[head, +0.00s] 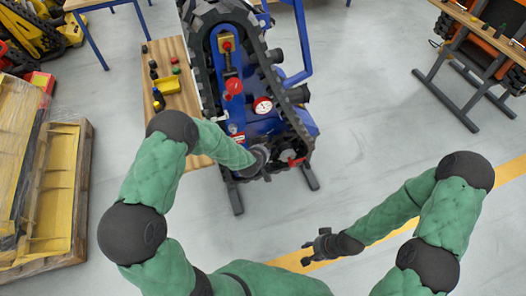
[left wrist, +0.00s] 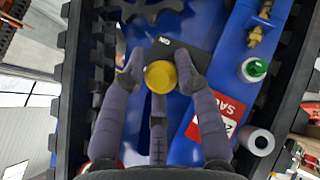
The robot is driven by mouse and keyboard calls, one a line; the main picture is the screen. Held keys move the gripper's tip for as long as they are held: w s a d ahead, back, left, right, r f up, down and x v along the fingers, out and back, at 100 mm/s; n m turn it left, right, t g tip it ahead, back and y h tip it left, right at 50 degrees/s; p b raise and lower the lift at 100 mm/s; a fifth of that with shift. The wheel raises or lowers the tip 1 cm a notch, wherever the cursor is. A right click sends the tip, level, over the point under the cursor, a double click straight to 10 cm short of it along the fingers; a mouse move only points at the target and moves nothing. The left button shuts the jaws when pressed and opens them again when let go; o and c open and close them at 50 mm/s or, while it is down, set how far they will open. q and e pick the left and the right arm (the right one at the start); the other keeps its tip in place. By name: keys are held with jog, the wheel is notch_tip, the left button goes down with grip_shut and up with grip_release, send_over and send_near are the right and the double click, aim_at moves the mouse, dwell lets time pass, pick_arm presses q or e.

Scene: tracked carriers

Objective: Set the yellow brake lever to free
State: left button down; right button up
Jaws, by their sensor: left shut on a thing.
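The yellow brake lever shows in the left wrist view as a round yellow knob (left wrist: 160,75) in front of a black plate (left wrist: 178,52) with a small white label. My left gripper (head: 262,160) is at the near end of the blue tracked carrier (head: 262,128). In the left wrist view its dark fingers (left wrist: 160,80) are closed on the knob from both sides. In the head view the gripper hides the knob. My right gripper (head: 314,247) is open and empty above the floor, apart from the carrier.
The carrier also has a red knob (head: 233,87), a white dial gauge (head: 263,105) and, in the left wrist view, a green button (left wrist: 254,69). A wooden table (head: 183,100) with small parts stands left of it. A pallet (head: 70,190) lies far left.

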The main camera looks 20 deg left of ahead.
pick_arm(q)
jog(key=shift+w+a+r, duration=0.35)
jog(key=shift+w+r, duration=0.1)
jog(key=c, duration=1)
grip_release()
jog(key=shift+c, duration=0.2)
jog(key=shift+s+f, duration=0.15)
jog(key=shift+f, duration=0.1)
jog(key=shift+d, duration=0.1)
jog(key=shift+s, duration=0.15)
jog(key=v, duration=1.1)
jog(key=shift+s+r, duration=0.25)
jog(key=shift+s, duration=0.1)
jog(key=s+d+f+m+g+h, duration=0.2)
jog(key=s+d+f+m+g, duration=0.2)
jog(key=s+f, duration=0.5)
jog(key=s+d+f+m+g+h, duration=0.1)
jog(key=s+d+f+m+g, duration=0.2)
jog(key=s+f, duration=0.6)
jog(key=s+m+g, duration=0.2)
jog(key=s+m, duration=0.1)
jog(key=s, duration=0.1)
jog(key=shift+s+d+h, duration=0.3)
jog(key=shift+d+h, duration=0.1)
